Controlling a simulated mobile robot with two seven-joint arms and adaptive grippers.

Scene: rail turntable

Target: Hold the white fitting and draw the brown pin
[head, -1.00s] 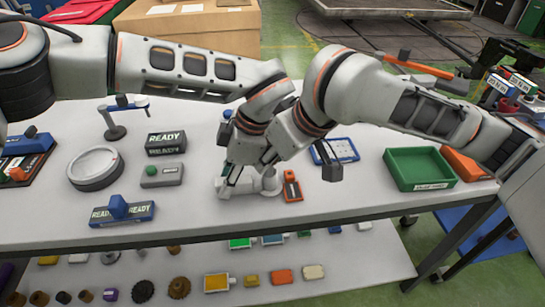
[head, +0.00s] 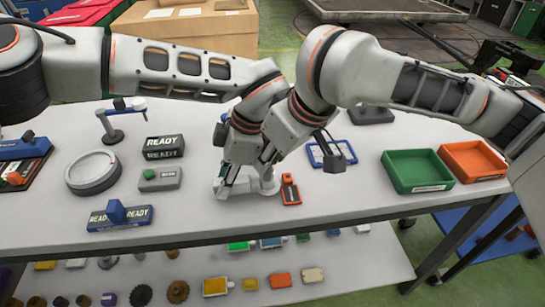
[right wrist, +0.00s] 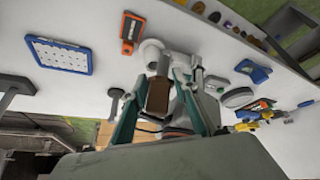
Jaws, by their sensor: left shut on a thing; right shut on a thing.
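The white fitting (head: 264,184) sits on the bench top near the front edge, in the middle of the head view. My left gripper (head: 229,180) is shut on it from above, at its left part. My right gripper (head: 268,160) is beside and partly behind the left one in the head view. In the right wrist view the brown pin (right wrist: 158,95) is between the fingers of my right gripper (right wrist: 157,108), which are shut on it. The white fitting (right wrist: 152,52) shows just beyond the pin. I cannot tell how far the pin sits in it.
An orange-and-black device (head: 290,190) lies close right of the fitting. A blue-framed board (head: 333,152), a green tray (head: 417,171) and an orange tray (head: 472,161) are further right.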

